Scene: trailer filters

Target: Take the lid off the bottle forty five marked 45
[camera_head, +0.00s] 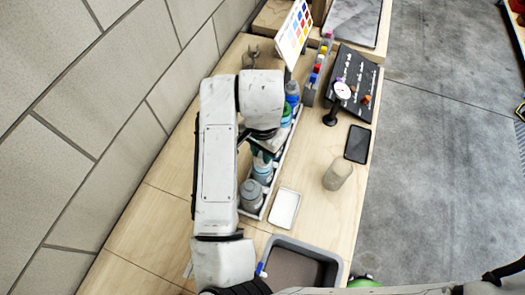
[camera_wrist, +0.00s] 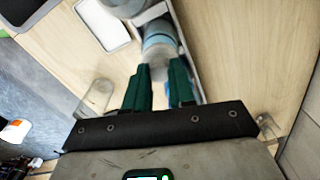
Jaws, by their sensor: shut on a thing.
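Several bottles stand in a row in a long, narrow white rack (camera_head: 285,152). They include a grey one (camera_head: 251,196) at the near end, a blue-and-grey one (camera_head: 262,170) behind it, and a blue one (camera_head: 292,92) farther back. No number 45 is readable on any of them. In the wrist view, my gripper (camera_wrist: 160,75) has its two green fingers on either side of the translucent grey top of a bottle (camera_wrist: 160,42) with a blue band. It is shut on that top, which appears to sit on the bottle. In the head view, my arm hides most of the gripper.
A white tray (camera_head: 285,208) lies right of the rack, with a grey bin (camera_head: 334,262) nearer. A clear beaker (camera_head: 338,175), a black phone-like slab (camera_head: 357,144) and a dial gauge (camera_head: 341,91) stand farther right. A wall borders the left. Bare wood lies between rack and beaker.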

